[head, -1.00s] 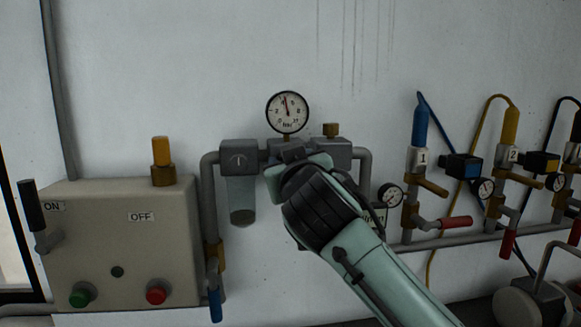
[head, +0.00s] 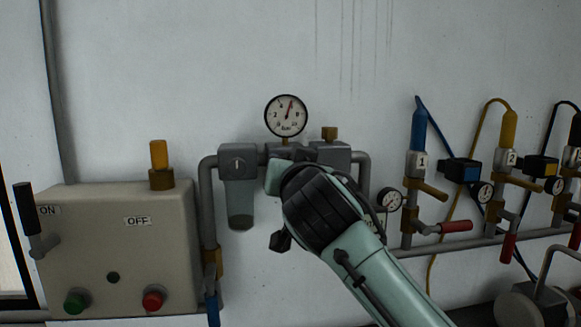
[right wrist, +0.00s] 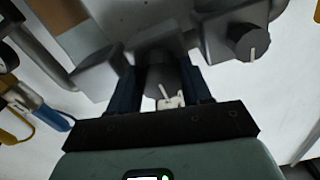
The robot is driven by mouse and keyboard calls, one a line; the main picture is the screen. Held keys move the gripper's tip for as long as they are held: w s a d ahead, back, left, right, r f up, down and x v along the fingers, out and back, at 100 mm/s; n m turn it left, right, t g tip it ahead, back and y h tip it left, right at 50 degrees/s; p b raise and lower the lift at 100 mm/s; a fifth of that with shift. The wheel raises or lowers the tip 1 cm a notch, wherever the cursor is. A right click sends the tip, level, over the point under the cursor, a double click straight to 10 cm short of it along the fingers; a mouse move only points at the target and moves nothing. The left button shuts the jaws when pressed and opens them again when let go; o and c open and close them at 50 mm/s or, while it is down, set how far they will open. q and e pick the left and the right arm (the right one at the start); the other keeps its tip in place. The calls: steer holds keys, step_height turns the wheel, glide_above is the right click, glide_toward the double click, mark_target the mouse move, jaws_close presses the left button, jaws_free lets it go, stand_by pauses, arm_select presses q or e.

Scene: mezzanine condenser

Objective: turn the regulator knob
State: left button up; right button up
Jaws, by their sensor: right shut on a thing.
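The regulator knob (right wrist: 157,76) is a dark round knob with a white pointer mark. It shows in the right wrist view between the two dark blue fingers of my right gripper (right wrist: 166,86), which is shut on it. In the head view my right wrist covers the knob and the fingertips. The round white pressure gauge (head: 286,116) stands above the regulator. My left gripper is not in view.
A filter block with a bowl (head: 239,190) hangs just left of my wrist. A grey control box (head: 125,245) with an orange lamp (head: 159,156) is at left. Coloured valves, including a blue one (head: 419,130), and a pipe line the right. The wall above is clear.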

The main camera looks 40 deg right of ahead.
steer(key=shift+r, duration=0.15)
steer(key=o, duration=1)
steer(key=shift+s, duration=0.1)
steer(key=b+v, duration=0.2)
steer(key=v, duration=1.1)
